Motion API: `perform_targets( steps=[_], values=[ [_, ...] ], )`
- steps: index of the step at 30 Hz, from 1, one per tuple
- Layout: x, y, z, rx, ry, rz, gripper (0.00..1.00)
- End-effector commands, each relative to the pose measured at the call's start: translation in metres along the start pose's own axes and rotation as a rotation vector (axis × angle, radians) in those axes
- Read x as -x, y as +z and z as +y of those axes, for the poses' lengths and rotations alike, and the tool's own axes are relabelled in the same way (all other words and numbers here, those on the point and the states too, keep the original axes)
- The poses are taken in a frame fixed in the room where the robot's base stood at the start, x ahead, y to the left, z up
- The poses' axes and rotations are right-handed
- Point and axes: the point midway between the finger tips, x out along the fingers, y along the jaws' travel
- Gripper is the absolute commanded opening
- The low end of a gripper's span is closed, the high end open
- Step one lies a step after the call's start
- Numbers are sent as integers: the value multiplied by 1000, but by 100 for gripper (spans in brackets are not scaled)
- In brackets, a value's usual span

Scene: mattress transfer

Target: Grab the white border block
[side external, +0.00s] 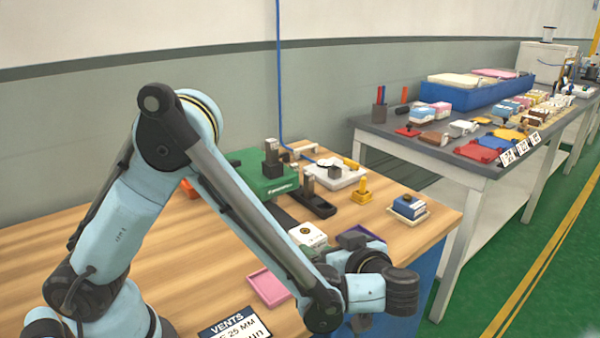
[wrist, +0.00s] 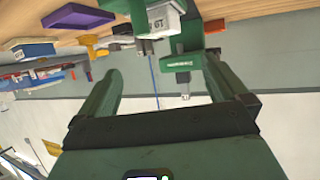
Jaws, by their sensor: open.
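A small white block (side external: 308,235) with a dark round spot on top sits on the wooden table, just behind my forearm in the side view. A white block with dark lettering also shows at the top of the wrist view (wrist: 163,18), beyond the fingertips; it looks like the same one. My gripper (wrist: 168,85) is open and empty, its two green fingers wide apart. The block is apart from the fingers. In the side view my forearm and wrist hide most of the gripper.
A green machine (side external: 262,175), black fixture (side external: 315,203), yellow-handled piece (side external: 362,190) and blue block on a tray (side external: 408,208) stand behind. A pink tray (side external: 268,288) and purple tray (side external: 362,232) lie nearby.

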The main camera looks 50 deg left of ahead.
Motion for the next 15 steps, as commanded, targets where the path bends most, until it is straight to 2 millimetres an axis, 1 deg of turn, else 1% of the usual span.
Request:
perform_targets(
  steps=[2,9,12,15],
  values=[
    [-8,0,0,7,-3,3,100],
    [-49,0,-1,5,-5,2,100],
    [-60,0,-1,3,-3,1,100],
    [-66,0,0,3,-2,1,100]
  ],
)
